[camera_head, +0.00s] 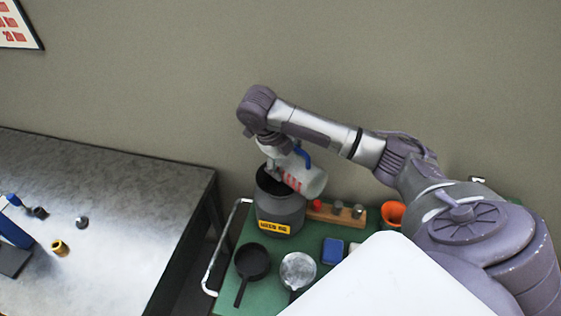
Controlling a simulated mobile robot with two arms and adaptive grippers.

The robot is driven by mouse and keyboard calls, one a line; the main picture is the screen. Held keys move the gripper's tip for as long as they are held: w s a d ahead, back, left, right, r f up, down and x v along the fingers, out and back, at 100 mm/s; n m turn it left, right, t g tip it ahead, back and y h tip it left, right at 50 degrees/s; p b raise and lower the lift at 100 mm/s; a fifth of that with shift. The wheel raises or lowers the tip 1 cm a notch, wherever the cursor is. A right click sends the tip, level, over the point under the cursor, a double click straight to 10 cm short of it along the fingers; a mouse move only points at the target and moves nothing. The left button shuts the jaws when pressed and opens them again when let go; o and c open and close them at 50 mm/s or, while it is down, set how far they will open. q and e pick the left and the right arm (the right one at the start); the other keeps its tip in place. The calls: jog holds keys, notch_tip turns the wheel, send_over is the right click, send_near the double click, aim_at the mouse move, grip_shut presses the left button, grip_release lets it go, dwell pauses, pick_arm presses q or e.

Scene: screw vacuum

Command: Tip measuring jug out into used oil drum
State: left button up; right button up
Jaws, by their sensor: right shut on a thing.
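The measuring jug (309,181) is whitish and see-through with red marks and a blue handle. It is tilted steeply over the used oil drum (281,212), its lower end at the drum's mouth. The drum is dark grey with a yellow label and stands upright on a green-topped cart. My right gripper (276,163) is shut on the jug above the drum, its fingers partly hidden by the wrist and jug. I cannot see whether anything flows from the jug. My left gripper is not in view.
The green cart top (227,290) also holds a black pan (252,262), a silvery bowl (298,268), a blue box (332,250), a wooden rack (335,215) and an orange cup (393,213). A metal workbench (120,210) with small parts stands left, across a gap.

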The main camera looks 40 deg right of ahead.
aim_at(295, 167)
jog(key=shift+s+f+t, duration=0.25)
jog(key=shift+s+t, duration=0.25)
jog(key=shift+s+f+t, duration=0.25)
jog(key=shift+s+t, duration=0.45)
jog(key=shift+t, duration=0.2)
jog(key=shift+s+d+r+m+t, duration=0.2)
jog(key=shift+s+m+t, duration=0.1)
jog(key=shift+t, duration=0.1)
